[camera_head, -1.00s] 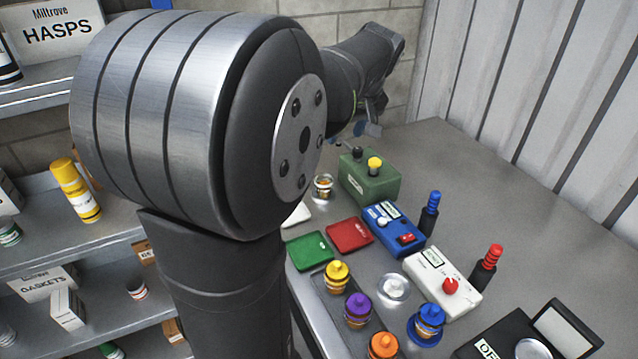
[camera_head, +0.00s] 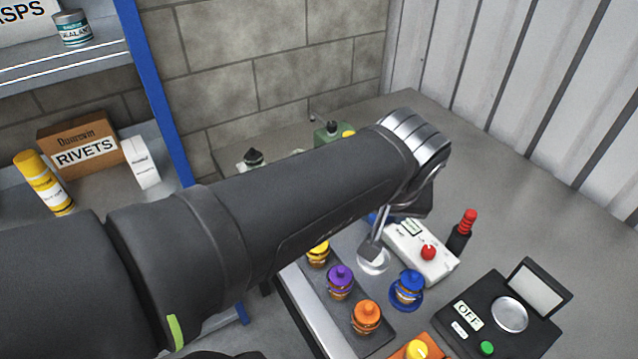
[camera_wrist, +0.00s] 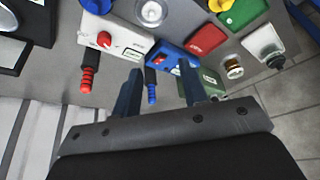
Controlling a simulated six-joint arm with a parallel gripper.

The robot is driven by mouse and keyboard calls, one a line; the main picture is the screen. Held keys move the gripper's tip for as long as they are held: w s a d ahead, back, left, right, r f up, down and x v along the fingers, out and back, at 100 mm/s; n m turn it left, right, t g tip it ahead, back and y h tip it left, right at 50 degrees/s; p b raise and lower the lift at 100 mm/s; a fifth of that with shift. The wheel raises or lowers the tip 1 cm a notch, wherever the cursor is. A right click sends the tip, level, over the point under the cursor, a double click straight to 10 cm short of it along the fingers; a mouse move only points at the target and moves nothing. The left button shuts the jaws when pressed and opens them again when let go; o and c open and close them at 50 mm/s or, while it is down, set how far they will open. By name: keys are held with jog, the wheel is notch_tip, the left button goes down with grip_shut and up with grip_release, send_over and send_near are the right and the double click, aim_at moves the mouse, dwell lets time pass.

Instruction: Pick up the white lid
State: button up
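My gripper (camera_wrist: 160,82) is open and empty in the wrist view, its two dark fingers apart above the bench. In the head view my gripper (camera_head: 372,246) hangs past the end of my arm, near a clear round dish. In the head view a white piece (camera_head: 249,167) shows partly behind my arm. I cannot tell for certain that it is the lid.
Near it are an open jar (camera_wrist: 234,68), a red tray (camera_wrist: 208,40) and a green tray (camera_wrist: 243,12). A blue switch box (camera_wrist: 180,58), a white box with a red knob (camera_head: 424,250) and upright red and blue handles crowd the bench. Jars with coloured lids stand in front.

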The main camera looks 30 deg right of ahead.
jog(key=shift+m, duration=0.4)
jog(key=f, duration=0.3)
jog(key=d+f, duration=0.1)
jog(key=f, duration=0.7)
jog(key=shift+w+d, duration=0.2)
jog(key=shift+w, duration=0.1)
jog(key=shift+d+x, duration=0.1)
jog(key=shift+x, duration=1.6)
jog(key=shift+d+x, duration=0.15)
jog(key=shift+x, duration=1.6)
jog(key=shift+r, duration=0.1)
grip_shut()
